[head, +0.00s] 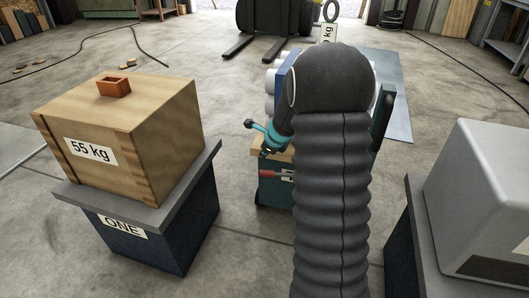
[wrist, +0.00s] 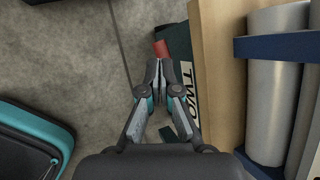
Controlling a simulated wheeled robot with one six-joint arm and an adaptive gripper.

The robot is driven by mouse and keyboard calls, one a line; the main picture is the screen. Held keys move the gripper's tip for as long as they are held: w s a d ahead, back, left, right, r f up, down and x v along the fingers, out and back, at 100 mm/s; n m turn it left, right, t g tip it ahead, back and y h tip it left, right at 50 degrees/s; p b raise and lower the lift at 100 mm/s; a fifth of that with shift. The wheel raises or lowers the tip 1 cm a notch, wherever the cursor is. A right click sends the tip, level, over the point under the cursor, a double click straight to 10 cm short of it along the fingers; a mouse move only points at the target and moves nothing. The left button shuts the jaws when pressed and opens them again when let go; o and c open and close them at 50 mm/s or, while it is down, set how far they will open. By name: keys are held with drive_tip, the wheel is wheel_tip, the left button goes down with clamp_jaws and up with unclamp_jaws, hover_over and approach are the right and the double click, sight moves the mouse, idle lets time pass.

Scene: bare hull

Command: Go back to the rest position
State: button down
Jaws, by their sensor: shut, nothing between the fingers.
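My gripper (wrist: 155,68) is shut and empty in the wrist view, its two fingertips together. In the head view my sleeved arm stands in the middle and hides much of this stand (head: 275,193). A teal and dark piece shows left of the arm there, too small to tell its finger state.
At left, a wooden 55 kg crate (head: 157,127) with a small orange block (head: 114,87) on top rests on stand ONE (head: 160,232). At right is a grey box (head: 482,190) on another stand. Pale cylinders (wrist: 271,105) lie close right of my gripper. A forklift (head: 275,18) stands behind.

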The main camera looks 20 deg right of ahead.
idle(0.4)
drive_tip(key=s+a+n+g+y, duration=0.25)
drive_tip(key=s+a+n, duration=0.35)
drive_tip(key=s+n, duration=0.65)
drive_tip(key=s+a+r+n+h, duration=0.1)
drive_tip(key=s+a+r+n, duration=0.2)
drive_tip(key=s+r+n, duration=0.2)
drive_tip(key=s+a+r+n+t+h, duration=0.1)
drive_tip(key=s+a+r+n, duration=0.3)
drive_tip(key=s, duration=0.6)
drive_tip(key=s+a+r+n+h, duration=0.1)
drive_tip(key=s+a+r+n, duration=0.2)
drive_tip(key=s+r+n, duration=0.2)
drive_tip(key=s+r, duration=0.3)
drive_tip(key=shift+s+a+r+n, duration=0.2)
drive_tip(key=shift+s+a+n, duration=0.05)
drive_tip(key=shift+a+n, duration=0.1)
drive_tip(key=shift+t, duration=0.25)
